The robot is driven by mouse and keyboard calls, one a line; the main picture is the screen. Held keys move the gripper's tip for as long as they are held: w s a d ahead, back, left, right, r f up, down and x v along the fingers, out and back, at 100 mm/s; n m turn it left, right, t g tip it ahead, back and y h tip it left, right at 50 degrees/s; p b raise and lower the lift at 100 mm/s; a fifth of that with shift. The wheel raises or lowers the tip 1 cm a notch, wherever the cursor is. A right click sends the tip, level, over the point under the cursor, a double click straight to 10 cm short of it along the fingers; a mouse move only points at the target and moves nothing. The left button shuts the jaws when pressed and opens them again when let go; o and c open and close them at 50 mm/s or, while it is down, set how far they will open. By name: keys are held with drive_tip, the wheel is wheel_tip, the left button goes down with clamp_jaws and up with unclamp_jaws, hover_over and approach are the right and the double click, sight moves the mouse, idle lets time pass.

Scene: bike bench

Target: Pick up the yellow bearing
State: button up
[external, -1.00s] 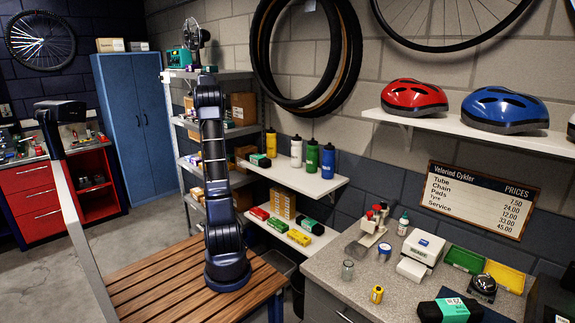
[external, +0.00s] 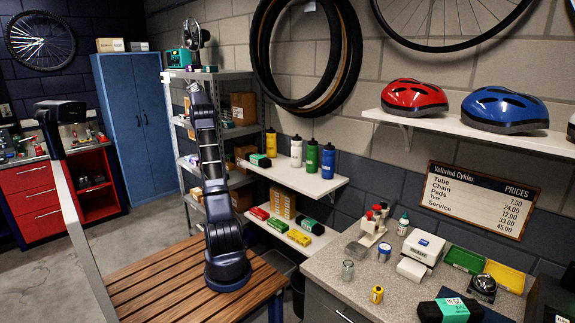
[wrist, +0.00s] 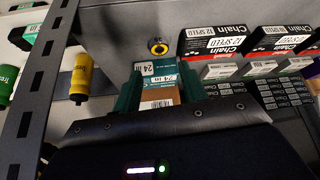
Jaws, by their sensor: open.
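The yellow bearing (wrist: 158,48) is a small yellow ring with a dark centre. In the wrist view it lies on a bare grey shelf surface, above the middle of the picture. My gripper (wrist: 158,70) is open, with its dark green fingers on either side of the picture's centre line. The bearing shows just beyond the fingertips, roughly midway between them, and apart from them. In the external view my arm reaches up to the metal shelving, and I cannot make out the bearing or the fingers there.
Small "24 in" boxes (wrist: 160,68) show between my fingers. A dark perforated shelf post (wrist: 45,70) and a yellow bottle (wrist: 80,78) are at left.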

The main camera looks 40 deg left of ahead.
drive_tip(key=x, duration=0.8)
drive_tip(key=shift+w+f, duration=0.15)
drive_tip(key=shift+f, duration=0.1)
drive_tip(key=c, duration=0.7)
drive_tip(key=shift+c, duration=0.2)
drive_tip(key=shift+r, duration=0.1)
